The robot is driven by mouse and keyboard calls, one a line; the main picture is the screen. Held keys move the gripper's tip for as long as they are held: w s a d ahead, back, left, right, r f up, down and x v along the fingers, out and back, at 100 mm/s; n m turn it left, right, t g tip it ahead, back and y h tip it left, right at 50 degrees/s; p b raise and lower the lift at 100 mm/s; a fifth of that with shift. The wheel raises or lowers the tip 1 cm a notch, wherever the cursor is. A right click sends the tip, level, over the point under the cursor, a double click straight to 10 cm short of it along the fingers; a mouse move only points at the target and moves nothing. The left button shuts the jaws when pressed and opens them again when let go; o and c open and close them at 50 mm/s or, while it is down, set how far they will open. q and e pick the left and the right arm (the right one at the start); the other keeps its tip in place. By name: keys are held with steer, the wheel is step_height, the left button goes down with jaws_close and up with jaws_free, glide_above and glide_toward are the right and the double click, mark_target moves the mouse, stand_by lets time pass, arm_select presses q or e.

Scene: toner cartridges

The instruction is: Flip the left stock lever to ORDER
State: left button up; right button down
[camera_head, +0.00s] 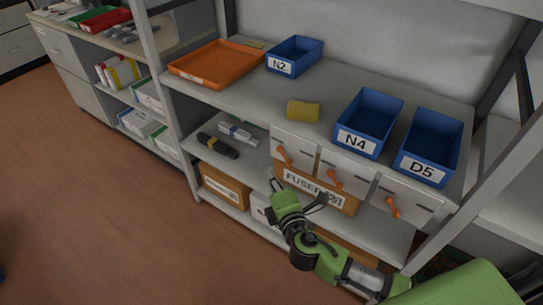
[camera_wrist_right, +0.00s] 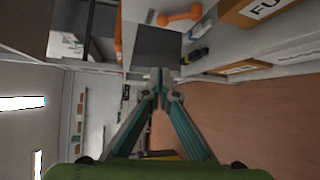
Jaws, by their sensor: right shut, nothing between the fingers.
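Three white panels hang under the shelf's front edge, each with an orange lever. The left lever (camera_head: 283,154) slants down to the right on the left panel (camera_head: 293,141). The middle lever (camera_head: 334,180) and right lever (camera_head: 392,207) also slant. My right gripper (camera_head: 273,182) is shut and empty, below and in front of the left lever, apart from it. In the right wrist view its fingertips (camera_wrist_right: 160,82) meet near a dark grey plate (camera_wrist_right: 158,47). An orange lever (camera_wrist_right: 180,17) shows beyond; I cannot tell which. My left gripper is out of view.
Blue bins marked N2 (camera_head: 294,55), N4 (camera_head: 368,122) and D5 (camera_head: 430,145), an orange tray (camera_head: 215,63) and a yellow block (camera_head: 303,110) are on the shelf. A FUSER box (camera_head: 318,190) stands below the panels. The floor at left is clear.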

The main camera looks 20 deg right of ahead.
mark_target(284, 156)
steer(key=shift+w, duration=0.1)
steer(key=w+f, duration=0.2)
steer(key=w, duration=0.8)
steer(key=d, duration=0.1)
steer(key=s+d+p, duration=0.1)
steer(key=d+r+p, duration=0.1)
steer(key=d, duration=0.1)
steer(key=shift+s, duration=0.25)
steer(key=shift+s+r, duration=0.1)
steer(key=shift+s, duration=0.05)
stand_by(0.8)
steer(key=shift+d+b, duration=0.1)
steer(key=shift+b, duration=0.3)
